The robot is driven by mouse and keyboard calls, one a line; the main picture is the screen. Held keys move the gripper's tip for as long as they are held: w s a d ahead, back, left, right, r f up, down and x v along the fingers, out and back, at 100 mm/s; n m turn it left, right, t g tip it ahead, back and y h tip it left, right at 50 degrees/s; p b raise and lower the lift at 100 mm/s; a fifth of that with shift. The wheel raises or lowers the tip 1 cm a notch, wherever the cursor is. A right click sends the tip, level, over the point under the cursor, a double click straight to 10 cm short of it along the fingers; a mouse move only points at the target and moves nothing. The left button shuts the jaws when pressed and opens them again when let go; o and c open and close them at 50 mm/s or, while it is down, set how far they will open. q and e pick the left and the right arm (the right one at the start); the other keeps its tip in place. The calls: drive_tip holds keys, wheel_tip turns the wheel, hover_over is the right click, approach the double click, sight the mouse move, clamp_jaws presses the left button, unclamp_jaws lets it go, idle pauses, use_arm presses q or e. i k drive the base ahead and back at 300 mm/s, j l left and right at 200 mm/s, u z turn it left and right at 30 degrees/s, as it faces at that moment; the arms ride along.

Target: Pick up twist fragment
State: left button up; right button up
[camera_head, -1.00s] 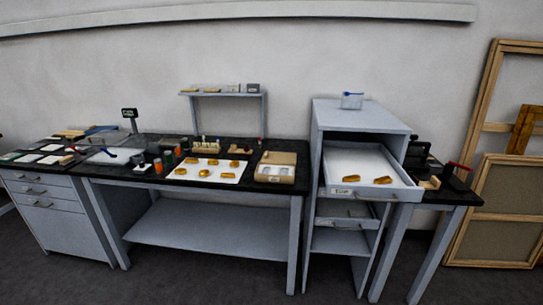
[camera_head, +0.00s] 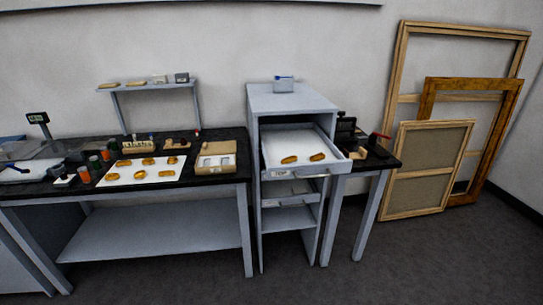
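Several small golden fragments (camera_head: 148,161) lie on a white sheet (camera_head: 115,179) on the black-topped bench. Two more golden fragments, a left one (camera_head: 289,160) and a right one (camera_head: 317,157), lie in the pulled-out top drawer (camera_head: 281,150) of the grey cabinet. All are too small at this distance for me to tell which is the twist fragment. Neither of my grippers is in view.
The bench (camera_head: 221,174) also carries a tan box with pale compartments (camera_head: 216,160), small jars (camera_head: 94,162) and a scale display (camera_head: 37,118). A side table (camera_head: 377,162) holds dark tools. Wooden frames (camera_head: 425,170) lean on the wall. The floor (camera_head: 350,260) in front is clear.

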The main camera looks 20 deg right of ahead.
sight(319, 157)
drive_tip(key=i+z, duration=0.4)
drive_tip(key=i+j+z, duration=0.15)
drive_tip(key=z, duration=0.2)
drive_tip(key=i+j+z, duration=0.25)
drive_tip(key=i+z, duration=0.15)
